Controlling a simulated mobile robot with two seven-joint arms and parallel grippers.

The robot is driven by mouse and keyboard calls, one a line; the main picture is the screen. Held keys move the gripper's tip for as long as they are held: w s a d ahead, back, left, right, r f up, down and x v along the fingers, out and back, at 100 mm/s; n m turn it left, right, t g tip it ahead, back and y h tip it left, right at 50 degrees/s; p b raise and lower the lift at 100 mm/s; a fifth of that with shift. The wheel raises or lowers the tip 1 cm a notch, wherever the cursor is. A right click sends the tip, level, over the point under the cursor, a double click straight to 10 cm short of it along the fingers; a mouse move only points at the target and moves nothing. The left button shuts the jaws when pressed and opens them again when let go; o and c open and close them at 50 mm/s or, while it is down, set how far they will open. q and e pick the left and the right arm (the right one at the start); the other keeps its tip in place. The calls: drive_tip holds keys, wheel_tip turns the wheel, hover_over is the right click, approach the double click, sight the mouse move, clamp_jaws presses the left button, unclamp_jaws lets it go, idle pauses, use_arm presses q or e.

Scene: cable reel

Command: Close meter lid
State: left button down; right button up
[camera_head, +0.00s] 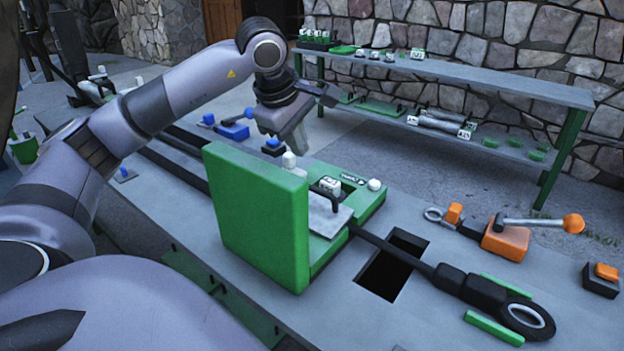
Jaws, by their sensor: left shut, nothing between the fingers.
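The green meter unit (372,196) sits on the grey bench, with a white counter (330,185) and a white knob on it. A large green panel (258,222), which looks like the meter lid, stands upright on the unit's near side. My left gripper (294,146) is shut and empty. It points down above the panel's far upper edge, close to a white knob (289,160); I cannot tell whether they touch. The panel hides part of the unit. My right gripper is not in view.
A black cable runs past a dark rectangular opening (392,265) to a black ring (525,318). An orange lever block (505,238) and orange button (605,272) stand at right. A blue lever block (233,130) is at the back. A shelf (450,68) stands behind.

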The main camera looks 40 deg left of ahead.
sight(315, 189)
use_arm(q)
drive_tip(key=x, duration=1.1)
drive_tip(key=shift+w+f, duration=0.15)
drive_tip(key=shift+f, duration=0.15)
